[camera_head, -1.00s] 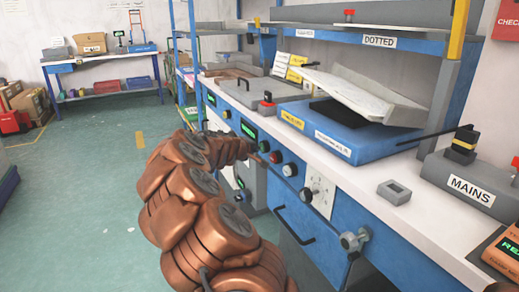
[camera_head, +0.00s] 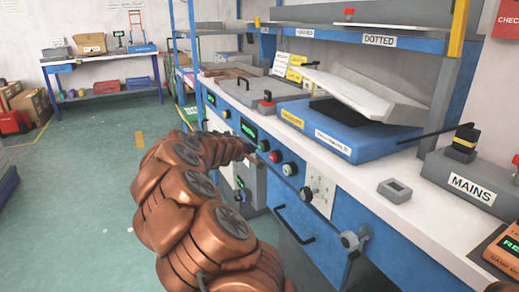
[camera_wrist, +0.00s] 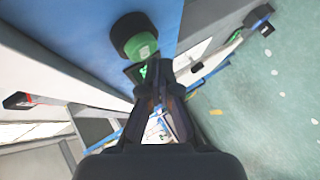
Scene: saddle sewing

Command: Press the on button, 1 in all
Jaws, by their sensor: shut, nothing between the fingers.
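A round green button (camera_head: 263,145) sits on the blue front panel under the worktop. In the wrist view the green button (camera_wrist: 141,45) shows up close, its green face in a thick black collar. My gripper (camera_head: 250,147) is just left of it in the head view, in front of the panel. In the wrist view my gripper (camera_wrist: 160,72) is shut and empty, its tips close beside and below the button. I cannot tell whether they touch it. Any lettering on the button is unreadable.
A red button (camera_head: 275,157) and a pale knob (camera_head: 290,169) sit right of the green one. A lit green display (camera_head: 248,130) is to its left. A handled blue drawer (camera_head: 300,225) is below. Open green floor (camera_head: 90,190) lies to the left.

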